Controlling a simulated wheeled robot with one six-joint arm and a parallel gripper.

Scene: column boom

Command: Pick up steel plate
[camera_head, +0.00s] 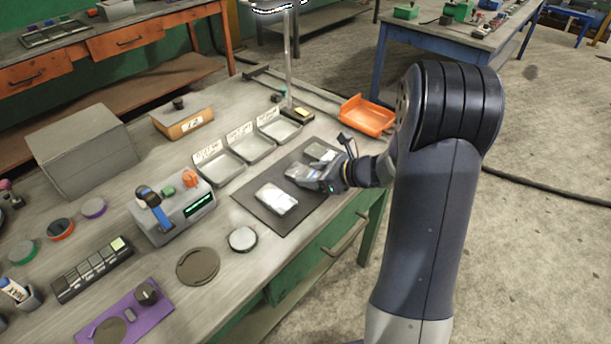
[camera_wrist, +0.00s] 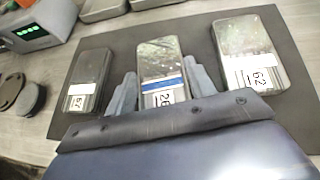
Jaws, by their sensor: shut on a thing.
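Three shiny grey metal plates lie on a dark mat (camera_head: 285,218). In the wrist view, the left plate (camera_wrist: 88,75) has a label that looks like 57, and the right plate (camera_wrist: 245,42) has one like 62. The middle plate (camera_wrist: 160,55) has a blue stripe and a label that may read 26. My gripper (camera_wrist: 162,82) is shut on the middle plate, one finger against each long side. In the head view, my gripper (camera_head: 318,178) is over the mat and partly hides the middle plate. I cannot tell which plate is steel from its look alone.
Grey trays (camera_head: 218,168) stand in a row behind the mat. A grey device with a green display (camera_head: 178,214) stands to the left. A round white-topped disc (camera_head: 242,239) lies near the front, and an orange bin (camera_head: 367,114) stands at the back right.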

